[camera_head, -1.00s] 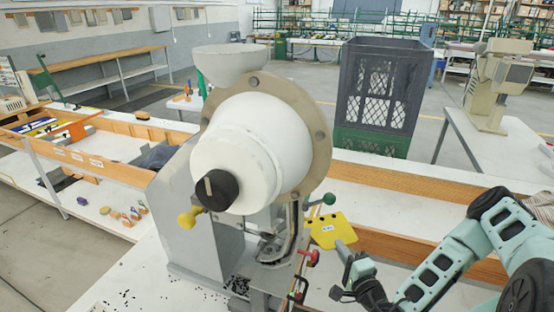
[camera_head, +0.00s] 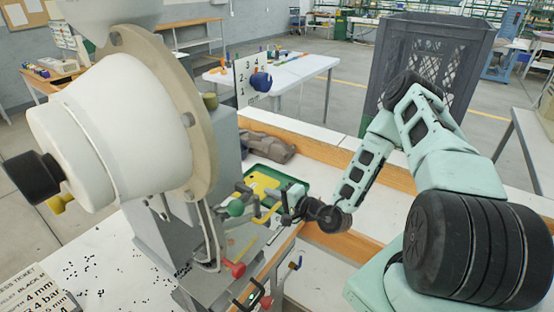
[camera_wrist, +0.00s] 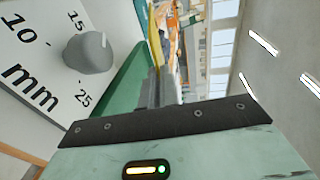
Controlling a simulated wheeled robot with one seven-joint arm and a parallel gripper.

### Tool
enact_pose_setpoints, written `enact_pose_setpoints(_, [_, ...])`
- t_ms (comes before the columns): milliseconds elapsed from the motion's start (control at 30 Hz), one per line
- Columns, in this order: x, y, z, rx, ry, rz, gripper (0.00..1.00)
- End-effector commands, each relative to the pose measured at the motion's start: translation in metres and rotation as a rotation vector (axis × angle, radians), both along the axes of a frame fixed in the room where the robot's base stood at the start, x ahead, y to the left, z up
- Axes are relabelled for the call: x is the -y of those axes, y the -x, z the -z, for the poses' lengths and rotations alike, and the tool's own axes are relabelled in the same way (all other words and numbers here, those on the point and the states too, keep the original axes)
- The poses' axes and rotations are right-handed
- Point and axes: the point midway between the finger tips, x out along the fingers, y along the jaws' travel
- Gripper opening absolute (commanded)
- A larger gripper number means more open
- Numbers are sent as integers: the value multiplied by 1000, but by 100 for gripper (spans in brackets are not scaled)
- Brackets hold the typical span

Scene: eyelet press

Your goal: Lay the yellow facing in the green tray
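The yellow facing (camera_head: 261,182) is a flat plate just left of my gripper (camera_head: 282,198) in the head view. It appears over or inside the green tray (camera_head: 301,185), whose rim shows around it; I cannot tell whether it touches the tray floor. In the wrist view a thin yellow strip (camera_wrist: 153,45), likely the facing edge-on, runs up from the narrow grey fingers. My gripper seems shut on it, though the fingertips are mostly hidden. A green surface (camera_wrist: 122,88) lies beside the fingers there.
The white-and-grey eyelet press (camera_head: 130,120) stands close on the left, with a green-knobbed lever (camera_head: 236,208) and a red knob (camera_head: 235,270) near my gripper. A brown cloth bundle (camera_head: 265,147) lies behind the tray. A dark crate (camera_head: 440,60) stands behind my arm. A grey dial knob (camera_wrist: 88,53) is close in the wrist view.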

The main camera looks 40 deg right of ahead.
Motion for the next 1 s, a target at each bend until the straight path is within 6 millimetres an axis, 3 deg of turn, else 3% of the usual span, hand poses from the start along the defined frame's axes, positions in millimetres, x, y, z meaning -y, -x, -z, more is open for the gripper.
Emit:
enact_pose_setpoints(33, [12,-14,-7,-14,24,-30,0])
enact_pose_setpoints(200, [46,-47,-31,-97,49,-81,0])
enact_pose_setpoints(500, [78,-71,-60,-176,59,-66,0])
enact_pose_setpoints(667, [79,-72,-51,-182,56,-64,0])
enact_pose_setpoints(1000, [79,-72,-12,-180,55,-63,0])
